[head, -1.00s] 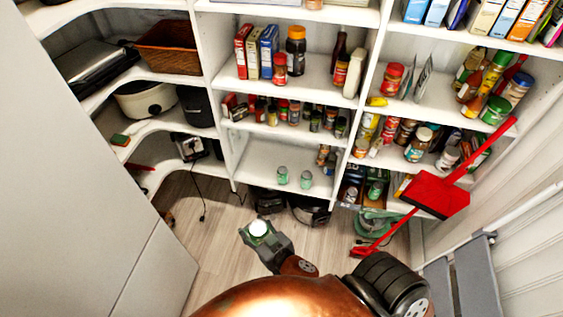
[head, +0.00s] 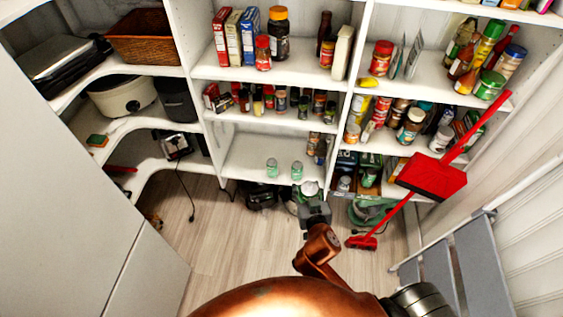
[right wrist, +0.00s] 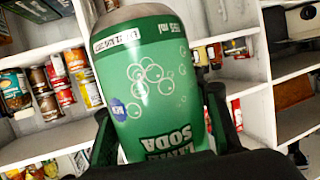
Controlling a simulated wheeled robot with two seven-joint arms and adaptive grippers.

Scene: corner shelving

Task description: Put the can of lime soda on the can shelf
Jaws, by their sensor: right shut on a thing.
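The green can of lime soda (head: 309,188) is in my right gripper (head: 312,203), its pale top visible in the head view. In the right wrist view the can (right wrist: 150,75) fills the middle, its lettering upside down, with dark fingers on both sides. The can shelf (head: 245,158) is the low white shelf in the middle unit. Two pale green cans, a left one (head: 272,168) and a right one (head: 297,171), stand on it. The held can appears in front of this shelf's right front edge. My left gripper is not in view.
Small jars (head: 319,104) fill the shelf above. Dark appliances (head: 261,195) stand on the floor below. The can shelf's left part is bare.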

